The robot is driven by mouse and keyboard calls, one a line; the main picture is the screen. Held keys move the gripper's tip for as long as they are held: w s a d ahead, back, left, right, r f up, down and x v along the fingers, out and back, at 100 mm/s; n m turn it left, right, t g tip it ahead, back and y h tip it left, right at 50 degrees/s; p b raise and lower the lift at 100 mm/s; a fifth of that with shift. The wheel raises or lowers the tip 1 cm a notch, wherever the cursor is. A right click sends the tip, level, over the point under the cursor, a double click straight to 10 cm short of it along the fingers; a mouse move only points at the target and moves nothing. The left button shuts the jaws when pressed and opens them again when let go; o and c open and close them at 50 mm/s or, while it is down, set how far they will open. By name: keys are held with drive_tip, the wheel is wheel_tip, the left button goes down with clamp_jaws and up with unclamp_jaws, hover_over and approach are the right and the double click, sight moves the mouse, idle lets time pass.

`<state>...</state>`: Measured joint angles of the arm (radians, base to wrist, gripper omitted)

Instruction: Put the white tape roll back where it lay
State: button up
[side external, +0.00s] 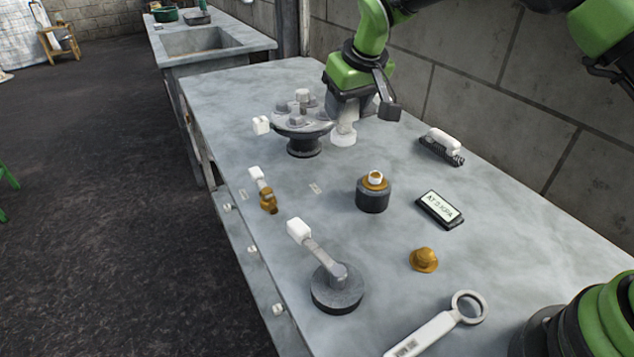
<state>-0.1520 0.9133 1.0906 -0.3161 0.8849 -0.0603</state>
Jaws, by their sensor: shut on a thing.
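The white tape roll (343,138) is under my gripper (346,122), behind the middle of the bench and just right of the dark flanged part. My gripper points down and is shut on the roll. The roll is at or very close to the bench top; I cannot tell whether it touches. The fingertips are small and partly hidden by the gripper body, so the exact grip on the roll is unclear.
The flanged part with bolts (303,125) stands close left of the roll. A brush (441,147) lies to the right. A dark cylinder with a brass top (373,193), a display box (440,209) and a brass cap (424,260) stand nearer. Bare bench (240,95) lies at the back left.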

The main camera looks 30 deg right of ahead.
drive_tip(key=w+a+f, duration=0.1)
drive_tip(key=f, duration=0.2)
drive_tip(key=w+a+f, duration=0.1)
drive_tip(key=f, duration=0.3)
drive_tip(key=w+a+f, duration=0.1)
drive_tip(key=f, duration=0.3)
drive_tip(key=shift+w+a+f, duration=0.25)
drive_tip(key=shift+w+a, duration=0.05)
drive_tip(key=shift+w, duration=0.05)
drive_tip(key=shift+f, duration=0.15)
drive_tip(key=o, duration=1)
drive_tip(key=v, duration=1.2)
drive_tip(key=shift+s, duration=0.1)
